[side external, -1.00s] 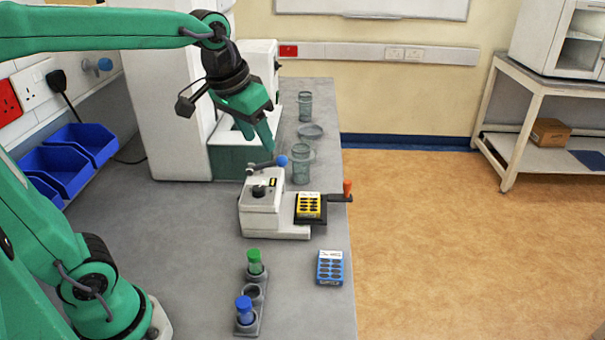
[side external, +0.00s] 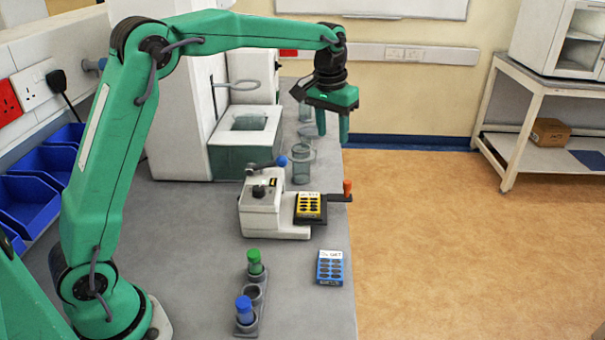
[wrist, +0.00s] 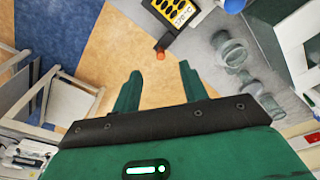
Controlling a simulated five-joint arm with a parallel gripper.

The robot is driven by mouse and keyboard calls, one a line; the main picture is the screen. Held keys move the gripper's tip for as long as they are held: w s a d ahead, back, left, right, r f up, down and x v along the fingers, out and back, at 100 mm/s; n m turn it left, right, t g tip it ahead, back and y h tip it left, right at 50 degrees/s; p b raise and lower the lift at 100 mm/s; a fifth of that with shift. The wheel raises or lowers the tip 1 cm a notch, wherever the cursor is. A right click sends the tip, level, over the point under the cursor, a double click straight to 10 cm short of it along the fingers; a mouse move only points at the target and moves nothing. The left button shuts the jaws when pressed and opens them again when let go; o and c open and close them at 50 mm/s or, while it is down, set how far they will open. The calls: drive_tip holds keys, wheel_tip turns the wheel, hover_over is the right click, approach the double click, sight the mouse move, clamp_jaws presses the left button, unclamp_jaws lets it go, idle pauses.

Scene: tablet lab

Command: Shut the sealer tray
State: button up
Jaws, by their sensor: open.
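The sealer (side external: 262,212) is a small white machine on the grey bench, with a blue-knobbed lever on top. Its dark tray (side external: 310,218) sticks out to the right, with a yellow blister card (side external: 308,204) on it. A handle with an orange knob (side external: 347,187) extends from the tray's right side. In the wrist view the card (wrist: 176,12) and orange knob (wrist: 160,54) show at the top. My gripper (side external: 333,134) is open and empty, pointing down above and behind the tray near the bench's right edge. In the wrist view its fingers (wrist: 157,84) are apart.
Clear beakers (side external: 301,165) stand behind the sealer; they also show in the wrist view (wrist: 230,48). Blue bins (side external: 25,205) are at the left.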

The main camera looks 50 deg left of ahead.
drive_tip(key=g, duration=0.1)
hover_over(348, 181)
wheel_tip(348, 181, down, 9)
drive_tip(key=shift+r, duration=0.2)
drive_tip(key=shift+s, duration=0.1)
drive_tip(key=shift+f, duration=0.1)
drive_tip(key=shift+f, duration=3.85)
drive_tip(key=shift+c, duration=0.2)
clamp_jaws()
